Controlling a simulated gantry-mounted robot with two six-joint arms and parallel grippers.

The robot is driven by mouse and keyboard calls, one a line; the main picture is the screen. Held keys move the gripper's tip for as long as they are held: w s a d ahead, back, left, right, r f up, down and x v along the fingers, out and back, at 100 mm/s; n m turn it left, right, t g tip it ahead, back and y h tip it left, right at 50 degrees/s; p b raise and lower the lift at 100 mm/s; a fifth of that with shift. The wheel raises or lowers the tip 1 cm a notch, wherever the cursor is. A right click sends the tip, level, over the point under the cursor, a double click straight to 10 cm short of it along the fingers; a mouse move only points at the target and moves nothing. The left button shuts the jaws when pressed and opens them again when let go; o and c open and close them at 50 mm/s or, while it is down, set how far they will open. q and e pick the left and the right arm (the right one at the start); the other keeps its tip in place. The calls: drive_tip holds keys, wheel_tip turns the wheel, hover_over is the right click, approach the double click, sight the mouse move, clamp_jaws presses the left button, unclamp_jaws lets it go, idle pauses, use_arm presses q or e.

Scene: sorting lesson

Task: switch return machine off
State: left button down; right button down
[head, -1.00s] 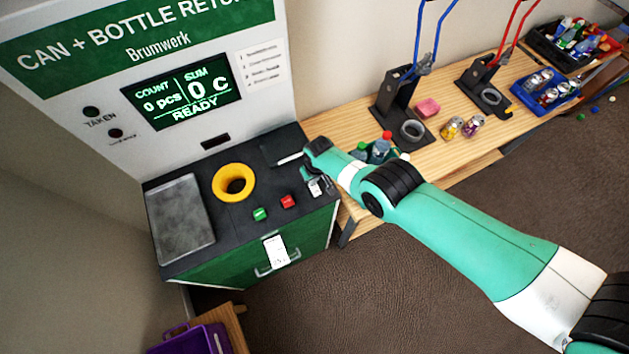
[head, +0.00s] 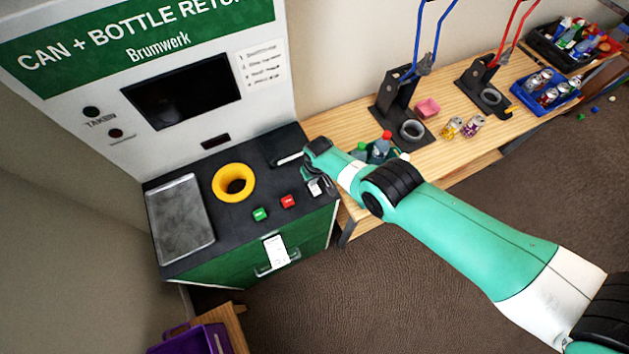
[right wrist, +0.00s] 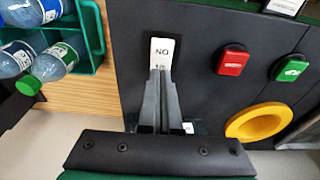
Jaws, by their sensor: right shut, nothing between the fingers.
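The return machine (head: 160,240) stands at the left in the head view, and its screen (head: 185,92) is dark. My right gripper (head: 310,178) is shut and empty, low over the right end of the machine's black top. In the right wrist view its closed fingertips (right wrist: 160,72) are at a white label (right wrist: 161,52) with upside-down lettering, partly covered by them. Whether they touch the panel I cannot tell. The switch itself cannot be made out. A red button (head: 288,201) and a green button (head: 260,214) are nearby. My left gripper is out of view.
A yellow ring opening (head: 233,182) and a grey metal plate (head: 180,222) are on the machine's top. A green crate of bottles (right wrist: 88,40) stands close beside the machine on the wooden table (head: 440,150). Two can presses with blue and red handles stand farther along.

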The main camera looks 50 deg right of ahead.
wheel_tip(320, 180, up, 6)
drive_tip(key=p, duration=0.5)
drive_tip(key=shift+f, duration=0.1)
